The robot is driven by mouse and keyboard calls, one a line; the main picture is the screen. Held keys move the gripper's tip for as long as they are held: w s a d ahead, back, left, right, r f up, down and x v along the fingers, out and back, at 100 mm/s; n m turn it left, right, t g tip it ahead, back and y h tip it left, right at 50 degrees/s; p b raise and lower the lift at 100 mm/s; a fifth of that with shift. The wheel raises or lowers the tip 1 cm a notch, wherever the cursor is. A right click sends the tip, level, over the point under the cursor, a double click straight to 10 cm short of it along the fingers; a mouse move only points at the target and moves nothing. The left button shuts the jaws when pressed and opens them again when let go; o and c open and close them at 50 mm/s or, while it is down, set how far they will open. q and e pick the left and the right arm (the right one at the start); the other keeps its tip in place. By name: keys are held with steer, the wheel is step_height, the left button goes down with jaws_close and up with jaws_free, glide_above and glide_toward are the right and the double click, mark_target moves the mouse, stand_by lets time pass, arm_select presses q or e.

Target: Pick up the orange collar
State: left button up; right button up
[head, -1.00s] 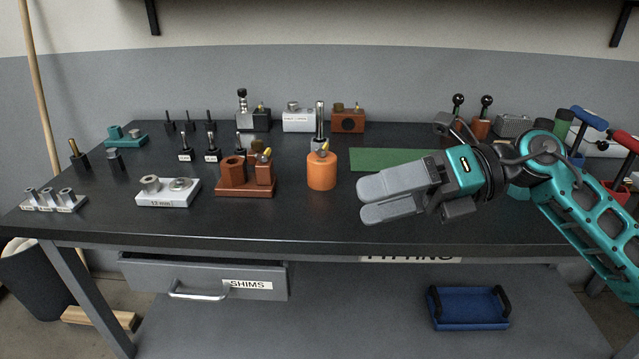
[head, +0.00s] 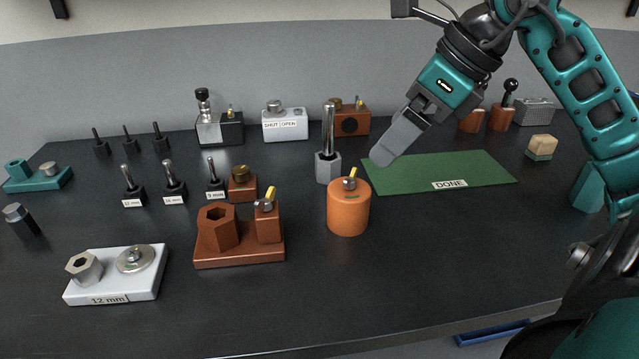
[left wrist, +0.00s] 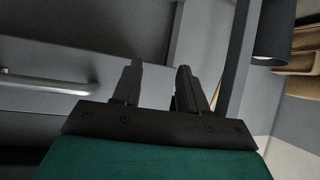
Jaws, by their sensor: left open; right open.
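The orange collar (head: 348,208) stands upright on the dark bench near the middle of the head view, a thick orange cylinder with a small metal screw and a yellow tab on top. My right gripper (head: 388,152) is open and empty. It points down and left, above the green mat, up and to the right of the collar in the picture and apart from it. The fingers overlap from this side. My left gripper (left wrist: 158,82) is open and empty in the left wrist view, by a grey drawer front with a bar handle (left wrist: 45,84); the collar does not show there.
A metal post on a hex base (head: 328,165) stands just behind the collar. A copper-brown fixture (head: 240,256) is to its left, and a green mat (head: 430,185) marked DONE behind right. A white 12 mm block (head: 145,285) lies front left. Bench in front of the collar is clear.

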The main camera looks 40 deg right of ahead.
mark_target(352, 177)
steer(key=x, duration=0.7)
steer(key=shift+w+f+b, duration=0.2)
steer(key=shift+b, duration=0.15)
steer(key=shift+a+x, duration=0.2)
steer(key=shift+x, duration=0.75)
steer(key=shift+a+x, duration=0.25)
steer(key=shift+x, duration=0.7)
steer(key=shift+w+a+f, duration=0.15)
steer(key=shift+w+f, duration=0.15)
steer(key=shift+f, duration=0.35)
steer(key=shift+c, duration=0.5)
steer(key=shift+c, duration=0.6)
steer(key=c, duration=1.1)
steer(key=shift+c, duration=0.3)
